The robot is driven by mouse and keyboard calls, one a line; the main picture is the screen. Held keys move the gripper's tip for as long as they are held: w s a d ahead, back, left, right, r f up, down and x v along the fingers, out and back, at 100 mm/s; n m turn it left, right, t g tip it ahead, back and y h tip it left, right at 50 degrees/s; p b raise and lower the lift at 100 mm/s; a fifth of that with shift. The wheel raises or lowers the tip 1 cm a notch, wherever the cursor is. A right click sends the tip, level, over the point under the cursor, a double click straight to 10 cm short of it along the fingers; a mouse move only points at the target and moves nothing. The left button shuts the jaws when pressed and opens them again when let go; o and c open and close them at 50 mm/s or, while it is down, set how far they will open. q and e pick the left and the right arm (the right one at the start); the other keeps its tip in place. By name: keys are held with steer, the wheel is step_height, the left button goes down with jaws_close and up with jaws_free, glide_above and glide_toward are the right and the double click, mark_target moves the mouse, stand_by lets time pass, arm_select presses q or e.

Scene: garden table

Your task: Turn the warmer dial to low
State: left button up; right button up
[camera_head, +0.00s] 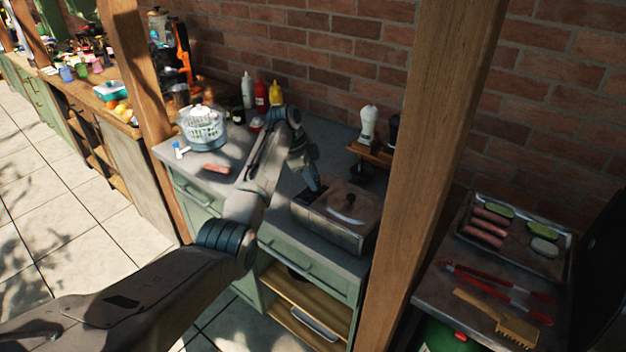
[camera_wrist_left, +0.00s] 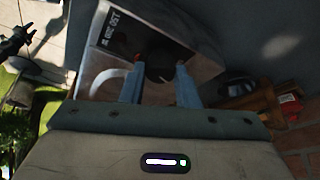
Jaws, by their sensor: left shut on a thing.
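The warmer (camera_head: 329,228) is a metal box with a lid and a dark lid handle, on the grey counter. In the left wrist view, the warmer (camera_wrist_left: 97,72) shows a side with a black printed label and the dark round dial (camera_wrist_left: 159,66). My left gripper (camera_head: 314,186) reaches down to the warmer's left side. In the left wrist view my left gripper (camera_wrist_left: 160,82) has its two blue-grey fingers on either side of the dial, shut on it. The dial's marks and pointer cannot be read. My right gripper is in neither view.
A wooden post (camera_head: 430,150) stands just right of the warmer. At right is a tray (camera_head: 507,262) of food, with red tongs (camera_head: 490,287) nearby.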

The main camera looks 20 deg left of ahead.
arm_select(q)
steer(key=m+g+b, duration=0.1)
steer(key=m, duration=0.1)
steer(key=m+b, duration=0.2)
steer(key=shift+w+m+g, duration=0.2)
steer(key=shift+m+g, duration=0.1)
steer(key=shift+g, duration=0.1)
steer(key=m+g+b, duration=0.1)
steer(key=m+b, duration=0.2)
steer(key=shift+r+m+y+b, duration=0.1)
steer(key=shift+m+y+b, duration=0.3)
steer(key=shift+m, duration=0.2)
steer(key=shift+w, duration=0.1)
steer(key=o, duration=1)
steer(key=shift+c, duration=0.2)
